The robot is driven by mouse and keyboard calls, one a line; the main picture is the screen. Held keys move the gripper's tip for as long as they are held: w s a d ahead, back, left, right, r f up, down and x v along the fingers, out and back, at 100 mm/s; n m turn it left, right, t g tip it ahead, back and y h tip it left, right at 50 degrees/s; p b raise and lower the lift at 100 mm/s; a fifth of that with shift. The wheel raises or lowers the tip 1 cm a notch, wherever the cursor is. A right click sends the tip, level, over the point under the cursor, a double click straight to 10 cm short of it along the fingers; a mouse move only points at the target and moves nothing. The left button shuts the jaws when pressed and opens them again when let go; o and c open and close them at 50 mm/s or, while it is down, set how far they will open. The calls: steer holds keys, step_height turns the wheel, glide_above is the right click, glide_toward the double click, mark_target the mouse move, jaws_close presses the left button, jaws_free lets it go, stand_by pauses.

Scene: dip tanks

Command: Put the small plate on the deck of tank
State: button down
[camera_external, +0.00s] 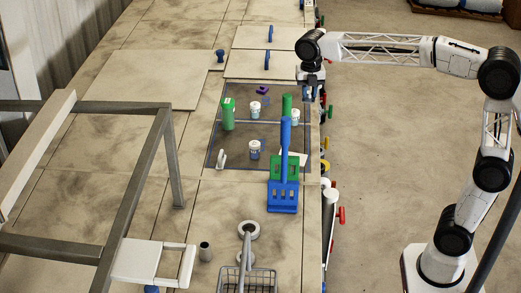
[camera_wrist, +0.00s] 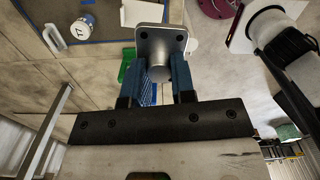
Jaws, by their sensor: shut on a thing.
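The small plate (camera_wrist: 162,42) is a grey metal square with corner holes and a round stem, seen in the wrist view. My gripper (camera_wrist: 160,78) is shut on its stem, with one blue finger on each side. In the external view my gripper (camera_external: 310,92) hangs at the right edge of the tank, near its far end; the small plate is too small to make out there. The tank (camera_external: 215,140) is a dark rectangular area set in the beige worktop, with jars and bottles in it. Its dark surface also shows in the wrist view (camera_wrist: 60,52).
White jars (camera_external: 255,150) and a green bottle (camera_external: 228,115) stand in the tank. A tall blue-handled tool (camera_external: 285,150) rises at its near right. Pale lids with blue handles (camera_external: 262,64) lie beyond. A grey frame (camera_external: 130,190) stands left; a wire basket (camera_external: 245,280) is in front.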

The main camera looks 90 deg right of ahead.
mark_target(308, 94)
steer(key=r, duration=0.8)
steer(key=shift+a+r, duration=0.1)
steer(key=shift+a, duration=0.15)
steer(key=a+n, duration=0.1)
steer(key=a, duration=2.6)
steer(key=s+a+n, duration=0.1)
steer(key=s+a, duration=0.4)
steer(key=a, duration=0.6)
steer(key=s+a, duration=0.5)
steer(key=a, duration=0.5)
step_height(308, 94, down, 26)
steer(key=shift+w, duration=0.3)
steer(key=shift+w, duration=0.1)
steer(key=w+a, duration=0.2)
steer(key=w, duration=0.2)
steer(key=w+a+f, duration=0.1)
steer(key=w+a, duration=0.1)
steer(key=w, duration=0.3)
steer(key=w+a, duration=0.2)
steer(key=w, duration=0.3)
steer(key=shift+w+f, duration=0.25)
steer(key=shift+f, duration=0.05)
steer(key=shift+f, duration=0.15)
